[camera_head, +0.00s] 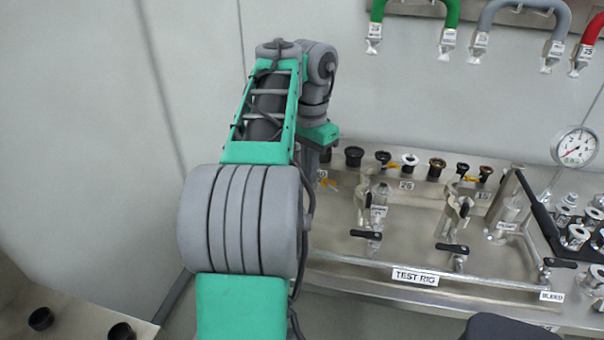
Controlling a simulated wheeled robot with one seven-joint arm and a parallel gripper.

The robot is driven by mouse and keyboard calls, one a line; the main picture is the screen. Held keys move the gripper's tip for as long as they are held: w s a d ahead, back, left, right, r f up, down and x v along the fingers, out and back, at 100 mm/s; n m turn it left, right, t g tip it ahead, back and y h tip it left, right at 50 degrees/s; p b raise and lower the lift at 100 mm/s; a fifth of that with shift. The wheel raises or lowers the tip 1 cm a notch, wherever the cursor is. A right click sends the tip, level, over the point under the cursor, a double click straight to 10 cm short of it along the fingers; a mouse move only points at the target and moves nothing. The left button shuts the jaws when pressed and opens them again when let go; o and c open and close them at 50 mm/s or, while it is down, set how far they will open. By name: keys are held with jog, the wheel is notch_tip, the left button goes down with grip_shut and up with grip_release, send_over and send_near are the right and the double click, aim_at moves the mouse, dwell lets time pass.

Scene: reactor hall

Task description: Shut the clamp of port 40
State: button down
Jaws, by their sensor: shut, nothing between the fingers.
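The label of port 40 seems to be the one at the left end of the test rig's back panel (321,174). My arm covers part of it, and only a final 0 reads clearly. A small orange piece (330,184) shows beside it. I cannot tell whether that belongs to the clamp. The port's clamp is hidden behind my arm, so I cannot tell whether it is open or shut. My arm reaches up and forward, and its wrist end drops toward the rig's left end. My fingers are hidden behind the arm links.
The test rig (340,262) has labels 25 (406,184) and 15 (483,195). Black-handled valves (366,236) stand up in front. A pressure gauge (574,147) and metal fittings (578,237) are at right. Coloured hose handles (420,8) hang above. The wall at left is clear.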

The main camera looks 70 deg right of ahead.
notch_tip(320, 180, up, 7)
jog(key=p, duration=0.6)
jog(key=shift+a, duration=0.3)
